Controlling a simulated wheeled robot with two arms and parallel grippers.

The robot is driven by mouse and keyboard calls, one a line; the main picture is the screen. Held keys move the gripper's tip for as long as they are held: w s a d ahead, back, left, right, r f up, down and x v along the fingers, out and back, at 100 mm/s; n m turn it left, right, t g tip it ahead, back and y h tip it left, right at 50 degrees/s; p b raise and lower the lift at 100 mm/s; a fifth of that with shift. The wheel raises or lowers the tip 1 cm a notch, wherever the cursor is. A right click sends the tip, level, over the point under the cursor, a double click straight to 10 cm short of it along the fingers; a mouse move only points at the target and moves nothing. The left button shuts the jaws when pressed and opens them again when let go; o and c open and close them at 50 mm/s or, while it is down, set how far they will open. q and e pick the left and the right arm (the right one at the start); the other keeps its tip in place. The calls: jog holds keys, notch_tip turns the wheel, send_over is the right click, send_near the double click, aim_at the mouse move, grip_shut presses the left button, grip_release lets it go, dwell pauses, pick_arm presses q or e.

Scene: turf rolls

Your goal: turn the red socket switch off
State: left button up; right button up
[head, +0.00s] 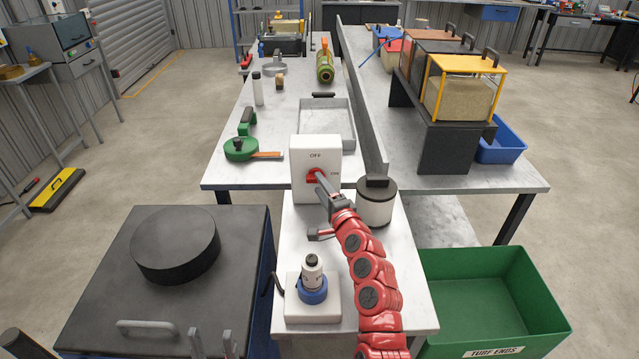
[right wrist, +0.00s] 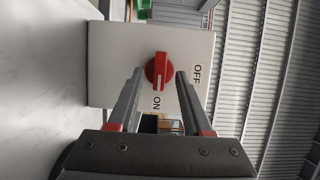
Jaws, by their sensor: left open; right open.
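The white switch box (head: 303,155) stands upright on the narrow bench, with OFF at its top and ON at its right. Its red knob (head: 313,176) also shows in the right wrist view (right wrist: 159,70), where its pale mark points towards ON. My right gripper (head: 320,177) is at the box front. In the right wrist view its open fingers (right wrist: 160,75) lie on either side of the knob; I cannot tell whether they touch it. My left gripper (head: 212,335) is open and empty at the bottom edge, over the dark cabinet.
A white base with a blue socket and plug (head: 313,291) stands at the front of the narrow bench (head: 300,222). A dark-lidded pot (head: 376,207) stands close right of the box and my right gripper. A green bin (head: 490,300) is at right, a black disc (head: 176,245) on the cabinet at left.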

jog(key=shift+w+a, duration=0.25)
jog(key=shift+w, duration=0.45)
grip_shut()
